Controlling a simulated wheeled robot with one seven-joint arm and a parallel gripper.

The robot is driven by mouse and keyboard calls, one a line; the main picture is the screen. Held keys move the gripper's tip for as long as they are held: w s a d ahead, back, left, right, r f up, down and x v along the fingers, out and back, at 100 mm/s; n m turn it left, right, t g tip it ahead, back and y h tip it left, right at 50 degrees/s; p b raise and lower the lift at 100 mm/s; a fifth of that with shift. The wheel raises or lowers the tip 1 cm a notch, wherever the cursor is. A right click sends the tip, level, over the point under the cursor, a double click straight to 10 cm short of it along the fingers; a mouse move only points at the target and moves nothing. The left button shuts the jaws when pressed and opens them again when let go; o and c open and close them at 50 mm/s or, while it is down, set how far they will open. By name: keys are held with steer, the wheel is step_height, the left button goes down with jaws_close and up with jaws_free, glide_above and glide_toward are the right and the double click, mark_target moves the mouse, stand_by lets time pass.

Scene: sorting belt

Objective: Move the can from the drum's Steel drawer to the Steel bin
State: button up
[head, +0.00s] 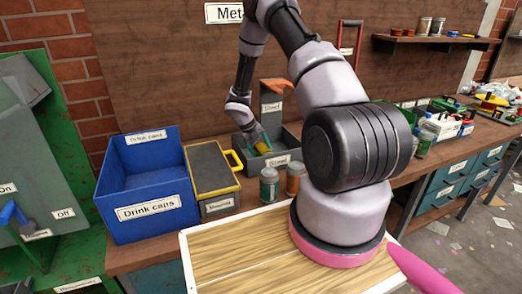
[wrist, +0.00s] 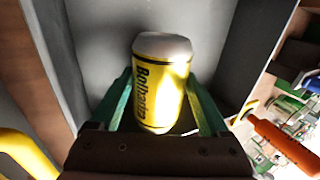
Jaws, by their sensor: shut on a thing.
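The can, yellow with dark lettering and a pale end (wrist: 162,85), stands between my gripper's green fingers (wrist: 160,105) in the wrist view. My gripper is shut on it, one finger on each side. In the head view my gripper (head: 259,143) reaches down into the grey Steel bin (head: 292,134), with the can (head: 260,147) showing as a small yellow patch. Grey walls (wrist: 215,40) surround the can in the wrist view. I cannot tell whether the can touches the bin's floor. I cannot make out the drum's Steel drawer.
A blue Drink cans bin (head: 148,210) and a yellow-edged box (head: 213,170) stand left of the Steel bin. Two small jars (head: 269,186) stand in front of it. A green machine (head: 40,150) with On and Off labels is at far left.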

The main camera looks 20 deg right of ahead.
steer(key=shift+f, duration=0.3)
steer(key=shift+f, duration=0.25)
steer(key=o, duration=1.2)
steer(key=shift+c, duration=0.2)
